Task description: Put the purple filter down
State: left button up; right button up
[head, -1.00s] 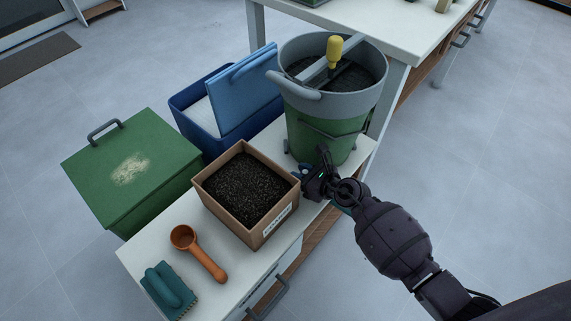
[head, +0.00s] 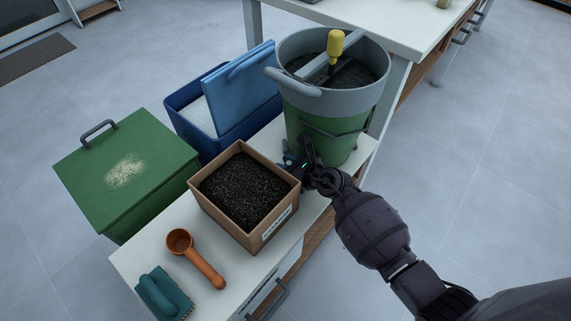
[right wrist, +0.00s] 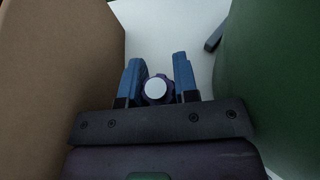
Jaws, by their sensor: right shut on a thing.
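The purple filter (right wrist: 156,90), a small round piece with a white disc on top and a dark purple rim, sits between the two blue fingers of my right gripper (right wrist: 158,68) in the right wrist view. In the head view my right gripper (head: 290,161) is low in the gap between the soil box and the green bucket, over the white bench top (head: 210,253). The filter cannot be made out there. Whether it touches the bench top, I cannot tell. My left gripper is not in view.
The cardboard box of soil (head: 283,212) is close on the left of the gripper, the green bucket with grey top (head: 312,115) close on the right. An orange scoop (head: 203,265) and a teal brush (head: 160,293) lie at the front. Green (head: 100,180) and blue (head: 185,125) bins stand beside the bench.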

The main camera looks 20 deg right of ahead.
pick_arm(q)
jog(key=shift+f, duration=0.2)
pick_arm(e)
jog(key=o, duration=0.9)
jog(key=shift+f, duration=0.15)
jog(key=shift+r, duration=0.25)
jog(key=shift+s+d+r, duration=0.15)
jog(key=shift+s+d, duration=0.05)
jog(key=p+v, duration=0.3)
jog(key=v, duration=0.7)
jog(key=shift+s+d+r+p, duration=0.15)
jog(key=shift+s+r+p, duration=0.05)
jog(key=shift+s+p, duration=0.1)
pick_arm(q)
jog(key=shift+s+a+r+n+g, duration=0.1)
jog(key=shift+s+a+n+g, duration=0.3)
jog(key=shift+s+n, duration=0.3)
pick_arm(e)
jog(key=shift+s+d, duration=0.15)
jog(key=shift+s, duration=0.15)
jog(key=shift+s, duration=0.1)
